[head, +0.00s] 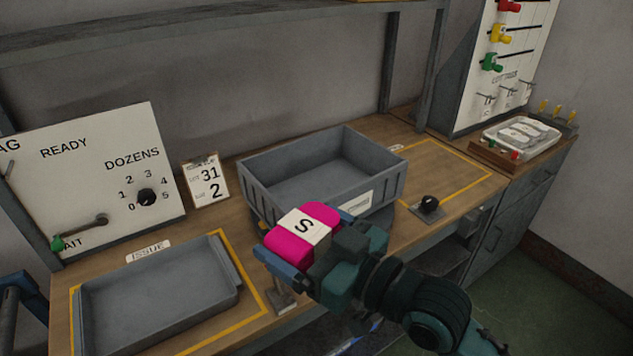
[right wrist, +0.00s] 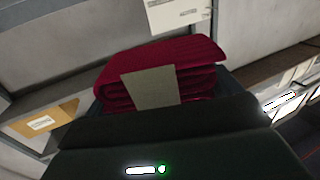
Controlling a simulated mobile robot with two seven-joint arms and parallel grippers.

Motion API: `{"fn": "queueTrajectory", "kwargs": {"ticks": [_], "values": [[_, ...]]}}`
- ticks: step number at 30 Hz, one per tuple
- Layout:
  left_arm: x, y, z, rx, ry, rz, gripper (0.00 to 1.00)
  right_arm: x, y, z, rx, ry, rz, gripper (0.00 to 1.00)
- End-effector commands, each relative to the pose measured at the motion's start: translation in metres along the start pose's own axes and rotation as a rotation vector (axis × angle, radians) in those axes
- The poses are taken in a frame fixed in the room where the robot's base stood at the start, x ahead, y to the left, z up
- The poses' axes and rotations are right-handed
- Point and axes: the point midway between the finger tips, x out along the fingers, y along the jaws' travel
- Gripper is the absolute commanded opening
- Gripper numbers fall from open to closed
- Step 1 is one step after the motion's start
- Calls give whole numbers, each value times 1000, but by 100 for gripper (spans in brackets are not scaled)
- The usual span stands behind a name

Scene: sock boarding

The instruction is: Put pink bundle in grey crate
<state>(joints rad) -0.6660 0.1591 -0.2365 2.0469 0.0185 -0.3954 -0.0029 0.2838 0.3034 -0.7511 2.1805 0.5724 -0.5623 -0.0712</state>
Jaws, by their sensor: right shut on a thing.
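The pink bundle (head: 289,245), with a pale band marked "S", is held between the blue fingers of my right gripper (head: 305,241). In the right wrist view the bundle (right wrist: 190,70) looks dark red and folded in layers, with a plain pale band facing the camera. The grey crate (head: 262,192) stands on the bench behind the bundle in the head view. Its visible inside is empty. The bundle overlaps the crate's near wall in the picture; the height between them is hard to tell. My left gripper does not show clearly.
An empty grey tray (head: 160,310) lies in a yellow outline by the "ISSUE" label. A black knob (head: 430,204) stands right of the crate at the bench edge. A yellow-outlined area (head: 440,170) behind it is clear. A lot card (head: 206,180) and dial panel (head: 110,175) stand at the back.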

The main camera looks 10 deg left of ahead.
Motion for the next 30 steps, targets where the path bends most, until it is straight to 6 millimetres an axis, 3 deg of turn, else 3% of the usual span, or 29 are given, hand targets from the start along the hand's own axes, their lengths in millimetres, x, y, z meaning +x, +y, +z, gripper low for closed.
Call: {"fn": "queueTrajectory", "kwargs": {"ticks": [5,10,15,18,24,30], "values": [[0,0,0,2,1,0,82,-3,5,-2,4,2,33,66],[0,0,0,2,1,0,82,-24,40,0,10,1,222,66],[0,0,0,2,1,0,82,-79,90,25,13,-9,527,66],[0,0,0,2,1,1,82,-117,110,44,11,-11,684,66],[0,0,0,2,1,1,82,-184,129,79,5,-11,911,66],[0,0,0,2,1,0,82,-222,131,97,2,-7,1013,66]]}}
